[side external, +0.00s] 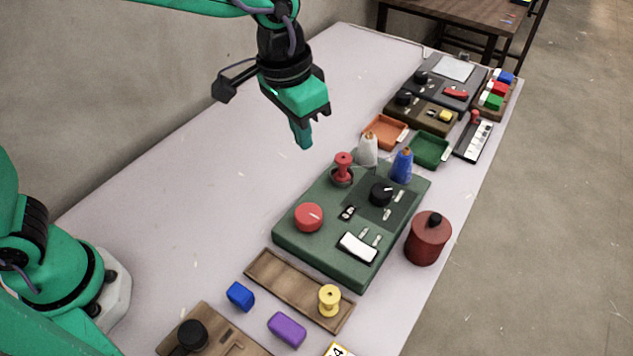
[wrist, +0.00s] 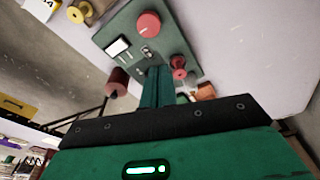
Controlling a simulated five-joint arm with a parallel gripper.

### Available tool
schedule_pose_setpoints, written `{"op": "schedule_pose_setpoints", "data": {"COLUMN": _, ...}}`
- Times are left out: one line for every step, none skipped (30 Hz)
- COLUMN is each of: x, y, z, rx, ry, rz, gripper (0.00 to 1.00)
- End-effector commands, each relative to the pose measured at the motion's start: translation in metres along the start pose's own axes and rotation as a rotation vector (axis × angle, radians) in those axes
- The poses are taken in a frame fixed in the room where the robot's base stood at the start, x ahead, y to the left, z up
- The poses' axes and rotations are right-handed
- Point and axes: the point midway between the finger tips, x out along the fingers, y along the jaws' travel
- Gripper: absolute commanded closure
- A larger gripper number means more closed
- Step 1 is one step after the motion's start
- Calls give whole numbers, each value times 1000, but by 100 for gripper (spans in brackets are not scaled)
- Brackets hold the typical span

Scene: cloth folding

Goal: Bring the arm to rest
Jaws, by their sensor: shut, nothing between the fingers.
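My gripper (side external: 304,143) is shut and empty. In the side external view it hangs in the air above the pale table (side external: 190,165), fingers pointing down, clear of everything below it. My shut fingers (wrist: 158,75) also show in the wrist view, against the green panel (wrist: 125,30). In the side external view the green panel (side external: 290,240) lies to the lower right of my gripper. It carries a red knob (side external: 308,217), a black knob (side external: 381,194) and a red spool (side external: 343,168). No cloth can be made out.
A dark red canister (side external: 428,240) stands at the table's right edge. White (side external: 368,150) and blue (side external: 401,167) cones stand behind the panel. Orange (side external: 385,131) and green (side external: 430,149) trays lie farther back. Blue (side external: 240,296) and purple (side external: 286,329) blocks lie in front. The table's left side is bare.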

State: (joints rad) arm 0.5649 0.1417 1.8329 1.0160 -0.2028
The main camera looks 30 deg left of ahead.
Motion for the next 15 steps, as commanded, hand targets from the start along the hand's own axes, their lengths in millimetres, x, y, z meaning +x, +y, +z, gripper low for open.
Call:
{"op": "schedule_pose_setpoints", "data": {"x": -9, "y": -13, "z": 6, "rx": -20, "ry": 18, "rz": -1, "gripper": 100}}
{"op": "schedule_pose_setpoints", "data": {"x": -13, "y": -19, "z": 10, "rx": -28, "ry": 27, "rz": -1, "gripper": 100}}
{"op": "schedule_pose_setpoints", "data": {"x": -19, "y": -28, "z": 14, "rx": -39, "ry": 39, "rz": -3, "gripper": 100}}
{"op": "schedule_pose_setpoints", "data": {"x": -23, "y": -34, "z": 18, "rx": -48, "ry": 48, "rz": -4, "gripper": 100}}
{"op": "schedule_pose_setpoints", "data": {"x": -26, "y": -41, "z": 22, "rx": -57, "ry": 57, "rz": -5, "gripper": 100}}
{"op": "schedule_pose_setpoints", "data": {"x": -31, "y": -48, "z": 28, "rx": -69, "ry": 68, "rz": -7, "gripper": 100}}
{"op": "schedule_pose_setpoints", "data": {"x": -34, "y": -54, "z": 33, "rx": -78, "ry": 77, "rz": -9, "gripper": 100}}
{"op": "schedule_pose_setpoints", "data": {"x": -38, "y": -60, "z": 37, "rx": -86, "ry": 86, "rz": -11, "gripper": 100}}
{"op": "schedule_pose_setpoints", "data": {"x": -42, "y": -68, "z": 44, "rx": -97, "ry": 97, "rz": -13, "gripper": 100}}
{"op": "schedule_pose_setpoints", "data": {"x": -45, "y": -73, "z": 48, "rx": -106, "ry": 106, "rz": -16, "gripper": 100}}
{"op": "schedule_pose_setpoints", "data": {"x": -48, "y": -78, "z": 54, "rx": -115, "ry": 115, "rz": -18, "gripper": 100}}
{"op": "schedule_pose_setpoints", "data": {"x": -51, "y": -85, "z": 60, "rx": -127, "ry": 127, "rz": -21, "gripper": 100}}
{"op": "schedule_pose_setpoints", "data": {"x": -54, "y": -90, "z": 65, "rx": -135, "ry": 137, "rz": -24, "gripper": 100}}
{"op": "schedule_pose_setpoints", "data": {"x": -56, "y": -94, "z": 71, "rx": -143, "ry": 145, "rz": -27, "gripper": 100}}
{"op": "schedule_pose_setpoints", "data": {"x": -59, "y": -100, "z": 78, "rx": -155, "ry": 157, "rz": -31, "gripper": 100}}
